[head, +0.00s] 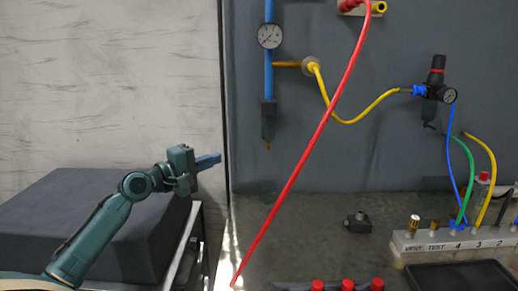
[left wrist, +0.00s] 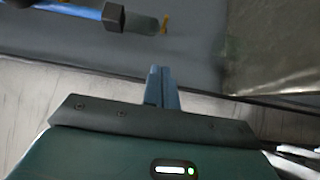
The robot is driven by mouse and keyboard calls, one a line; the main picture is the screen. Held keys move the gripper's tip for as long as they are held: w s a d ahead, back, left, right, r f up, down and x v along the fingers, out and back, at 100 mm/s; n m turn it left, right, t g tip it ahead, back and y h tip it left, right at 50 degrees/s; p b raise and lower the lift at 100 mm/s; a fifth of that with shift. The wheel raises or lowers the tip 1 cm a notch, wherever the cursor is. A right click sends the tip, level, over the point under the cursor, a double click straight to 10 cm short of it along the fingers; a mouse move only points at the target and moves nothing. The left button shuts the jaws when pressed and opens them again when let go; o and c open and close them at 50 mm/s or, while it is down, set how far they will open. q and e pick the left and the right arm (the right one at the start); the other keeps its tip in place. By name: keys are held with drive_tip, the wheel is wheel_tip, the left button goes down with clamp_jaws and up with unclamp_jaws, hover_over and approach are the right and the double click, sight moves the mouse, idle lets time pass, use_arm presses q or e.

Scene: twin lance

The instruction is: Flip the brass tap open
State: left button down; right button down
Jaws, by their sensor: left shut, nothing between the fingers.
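The small brass tap (head: 268,146) sits at the lower end of a dark bowl (head: 268,122) on the blue vertical pipe, against the grey wall. It also shows at the top of the left wrist view (left wrist: 165,24), at the end of the bowl. Which way its lever is turned is too small to tell. My left gripper (head: 217,159) is shut and empty, its blue fingers pointing right, to the left of the tap and slightly lower in the head view. The fingers (left wrist: 162,72) are apart from the tap. My right gripper is not in view.
A red hose (head: 310,150) slants across the head view, right of the tap. A dial gauge (head: 270,36) and a yellow hose (head: 350,120) are above. A dark block (head: 90,215) lies under my left arm. A small black fitting (head: 357,222) and a manifold (head: 450,238) are on the bench.

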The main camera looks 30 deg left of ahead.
use_arm(q)
drive_tip(key=p, duration=0.2)
approach(268, 146)
drive_tip(key=w+a, duration=0.3)
drive_tip(key=w, duration=0.1)
drive_tip(key=w+d, duration=0.1)
drive_tip(key=w+d+p, duration=0.1)
drive_tip(key=d, duration=0.1)
drive_tip(key=shift+d+f, duration=0.15)
drive_tip(key=shift+d, duration=0.15)
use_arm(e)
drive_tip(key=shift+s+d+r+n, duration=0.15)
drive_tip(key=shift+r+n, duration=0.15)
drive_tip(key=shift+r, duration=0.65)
